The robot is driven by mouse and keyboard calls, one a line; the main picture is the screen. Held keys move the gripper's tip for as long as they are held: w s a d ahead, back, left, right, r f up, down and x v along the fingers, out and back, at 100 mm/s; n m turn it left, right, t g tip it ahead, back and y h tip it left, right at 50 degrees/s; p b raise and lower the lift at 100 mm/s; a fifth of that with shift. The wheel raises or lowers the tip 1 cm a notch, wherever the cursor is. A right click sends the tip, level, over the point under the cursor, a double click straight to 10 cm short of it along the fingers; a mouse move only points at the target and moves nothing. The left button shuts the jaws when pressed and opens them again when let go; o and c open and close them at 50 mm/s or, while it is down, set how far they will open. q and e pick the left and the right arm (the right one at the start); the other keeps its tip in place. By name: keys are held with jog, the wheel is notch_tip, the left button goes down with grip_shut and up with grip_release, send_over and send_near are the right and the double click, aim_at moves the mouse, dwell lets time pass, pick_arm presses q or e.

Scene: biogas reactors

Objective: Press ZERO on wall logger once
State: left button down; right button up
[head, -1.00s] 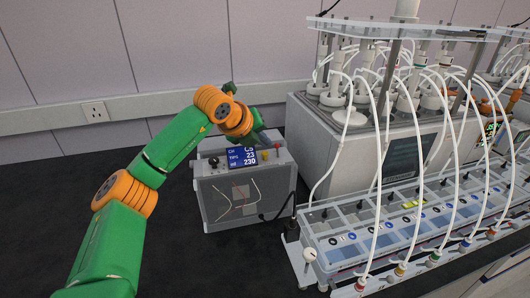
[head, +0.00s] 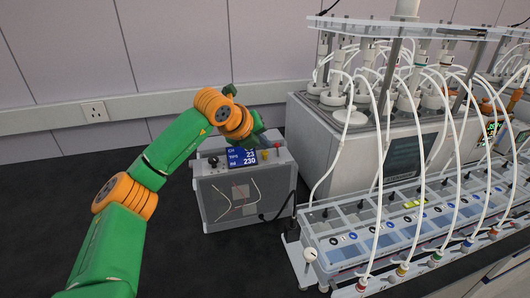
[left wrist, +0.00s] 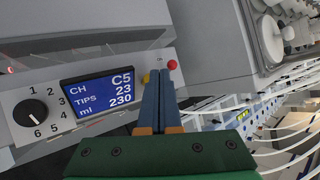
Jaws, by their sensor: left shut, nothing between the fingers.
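The logger (head: 245,195) is a grey box on the dark bench against the wall. Its sloped top panel carries a blue screen (left wrist: 100,90) reading CH C5, TIPS 23, ml 230. A black knob (left wrist: 31,112) with positions 1 to 6 is left of the screen. A yellow button (left wrist: 146,78) and a red button (left wrist: 172,65) are right of it. My left gripper (left wrist: 159,76) is shut and empty, its tips over the panel close beside both buttons. I cannot tell whether they touch. The small label by the buttons is unreadable. My right gripper is not in view.
A large grey bath (head: 370,150) with several white-tubed reactors stands right of the logger. A long rack of tipping cells (head: 335,258) lies in front of it. A wall socket (head: 96,111) is at the left. The bench left of the logger is clear.

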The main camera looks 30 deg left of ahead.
pick_arm(q)
jog(key=shift+f+b, duration=0.8)
jog(key=shift+f, duration=0.1)
dwell(0.6)
jog(key=shift+r, duration=0.15)
jog(key=shift+r+p, duration=1.15)
jog(key=shift+p, duration=0.05)
jog(key=shift+r, duration=0.1)
notch_tip(320, 180, up, 5)
jog(key=p, duration=0.4)
dwell(0.3)
